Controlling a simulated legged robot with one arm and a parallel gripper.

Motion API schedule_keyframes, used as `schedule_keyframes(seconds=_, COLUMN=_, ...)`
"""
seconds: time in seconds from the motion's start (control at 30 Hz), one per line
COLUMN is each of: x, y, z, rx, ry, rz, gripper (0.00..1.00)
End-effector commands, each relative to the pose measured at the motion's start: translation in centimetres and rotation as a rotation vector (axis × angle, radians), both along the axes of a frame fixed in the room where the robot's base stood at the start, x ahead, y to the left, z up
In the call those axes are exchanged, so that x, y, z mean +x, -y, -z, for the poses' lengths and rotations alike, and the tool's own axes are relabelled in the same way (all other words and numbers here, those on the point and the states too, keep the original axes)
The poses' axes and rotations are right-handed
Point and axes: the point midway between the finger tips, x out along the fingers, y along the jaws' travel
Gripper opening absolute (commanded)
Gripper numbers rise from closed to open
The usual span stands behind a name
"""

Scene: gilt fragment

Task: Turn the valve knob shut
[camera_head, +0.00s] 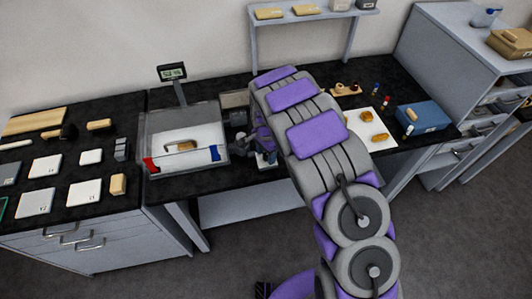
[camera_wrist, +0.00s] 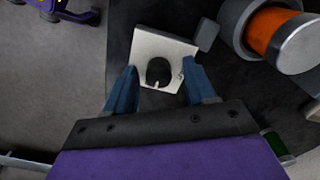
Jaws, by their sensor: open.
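In the wrist view, a black knob (camera_wrist: 158,70) sits on a square white plate (camera_wrist: 148,48). A small pale mark shows at the knob's lower edge. My gripper (camera_wrist: 159,76) is open, with one blue finger to the left of the knob and one to the right. Gaps show between the fingers and the knob, and I cannot tell how far above the plate the tips are. In the head view, my arm hides most of the knob and plate, and my gripper (camera_head: 262,146) is partly seen at the black bench.
A grey cylinder with an orange band (camera_wrist: 272,30) stands right of the plate. In the head view, a clear-walled box (camera_head: 184,140) stands left of my gripper. A white sheet (camera_head: 371,128) with tan pieces and a blue box (camera_head: 421,118) lie to the right.

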Motion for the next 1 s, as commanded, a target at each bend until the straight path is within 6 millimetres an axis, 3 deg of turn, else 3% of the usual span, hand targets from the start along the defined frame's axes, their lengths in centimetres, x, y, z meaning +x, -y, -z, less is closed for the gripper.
schedule_keyframes(seconds=0.1, x=0.01, y=-0.01, z=-0.02, rx=0.0, ry=0.0, rz=0.0, gripper=0.54)
schedule_keyframes(seconds=0.67, x=0.06, y=-0.08, z=-0.04, rx=0.0, ry=0.001, rz=0.0, gripper=0.0)
schedule_keyframes(seconds=1.0, x=0.08, y=-0.17, z=-0.11, rx=0.0, ry=0.001, rz=-0.046, gripper=0.0)
